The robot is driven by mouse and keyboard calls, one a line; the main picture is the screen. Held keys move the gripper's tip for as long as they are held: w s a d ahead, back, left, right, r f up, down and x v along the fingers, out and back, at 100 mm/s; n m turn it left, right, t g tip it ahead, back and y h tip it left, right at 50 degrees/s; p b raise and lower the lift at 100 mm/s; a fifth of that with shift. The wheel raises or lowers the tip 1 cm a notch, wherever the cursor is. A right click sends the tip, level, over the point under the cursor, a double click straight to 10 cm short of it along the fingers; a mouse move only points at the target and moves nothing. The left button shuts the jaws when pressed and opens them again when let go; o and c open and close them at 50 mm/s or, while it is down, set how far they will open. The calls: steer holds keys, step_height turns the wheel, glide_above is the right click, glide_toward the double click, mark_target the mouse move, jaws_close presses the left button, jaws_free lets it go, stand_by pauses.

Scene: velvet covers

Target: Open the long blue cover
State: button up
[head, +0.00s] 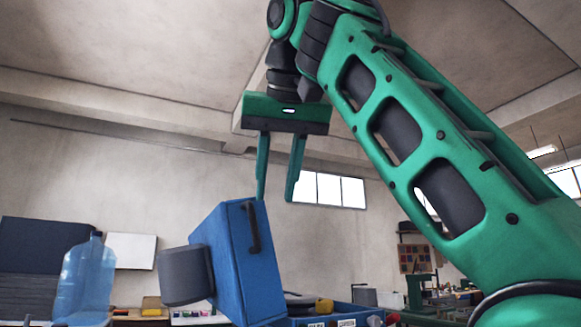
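A blue cover (240,262), long and box-like with a dark handle (252,228) on its right face, stands tilted up in the lower middle of the head view. A dark grey cylinder (183,276) sticks out from its left side. My green gripper (276,199) hangs above it with its fingers pointing down. The fingers are apart with nothing seen between them. Their tips are close to the cover's top edge in the picture; I cannot tell if they touch it. The cover's lower end is partly cut off by the picture's bottom edge.
A blue container (350,322) with labels and things inside sits low beside the cover. A blue water jug (86,278) stands at the left, with a dark blue panel (40,247) behind it. My arm fills the right side. The space above the cover is otherwise free.

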steer(key=s+d, duration=0.2)
steer(key=s, duration=1)
steer(key=shift+d+f, duration=0.15)
steer(key=shift+d, duration=0.05)
stand_by(0.4)
